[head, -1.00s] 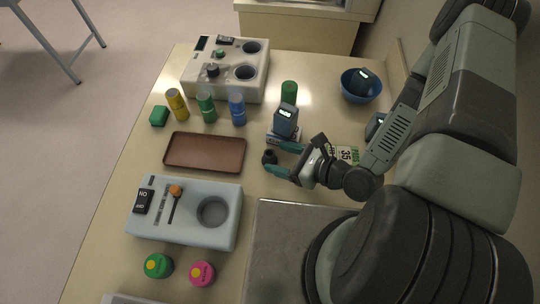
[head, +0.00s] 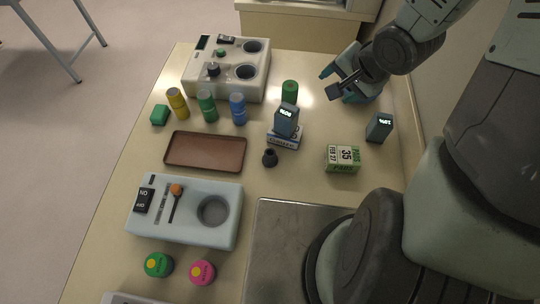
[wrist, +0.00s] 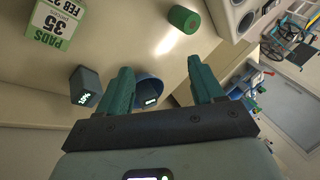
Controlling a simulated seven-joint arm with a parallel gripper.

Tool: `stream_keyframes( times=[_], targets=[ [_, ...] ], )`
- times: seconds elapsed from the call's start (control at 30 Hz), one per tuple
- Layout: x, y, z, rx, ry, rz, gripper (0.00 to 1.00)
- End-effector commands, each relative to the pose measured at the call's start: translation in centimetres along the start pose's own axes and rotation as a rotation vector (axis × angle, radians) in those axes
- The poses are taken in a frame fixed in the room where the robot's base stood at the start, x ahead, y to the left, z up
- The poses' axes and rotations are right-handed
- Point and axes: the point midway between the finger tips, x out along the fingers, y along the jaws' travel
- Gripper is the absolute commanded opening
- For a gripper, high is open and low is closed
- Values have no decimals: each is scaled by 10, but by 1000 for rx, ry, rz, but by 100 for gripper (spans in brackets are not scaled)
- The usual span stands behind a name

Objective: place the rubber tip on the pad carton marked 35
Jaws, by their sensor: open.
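The rubber tip (head: 269,157) is a small dark piece standing on the table, right of the brown tray, with nothing touching it. The pad carton marked 35 (head: 342,159) is a green and white box to its right; its top looks clear. It also shows at the upper left of the wrist view (wrist: 55,28). My gripper (head: 328,83) is open and empty above the far right of the table, well away from both. In the wrist view my gripper (wrist: 162,75) has its fingers spread, with the blue bowl (wrist: 149,91) beyond them. The rubber tip is not in the wrist view.
A dark device with a lit display (head: 379,127) stands right of the carton. Another device (head: 286,119) stands on a small box (head: 284,138) behind the tip. A green cylinder (head: 290,91) stands farther back. The brown tray (head: 205,151) lies left. Table between tip and carton is clear.

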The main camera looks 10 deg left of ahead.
Motion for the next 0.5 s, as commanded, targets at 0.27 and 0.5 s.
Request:
stream_keyframes(
  times=[0.27,0.5],
  targets=[
    [-129,-12,-52,-271,260,266,67],
    [-225,-21,-21,-395,251,333,67]
  ],
)
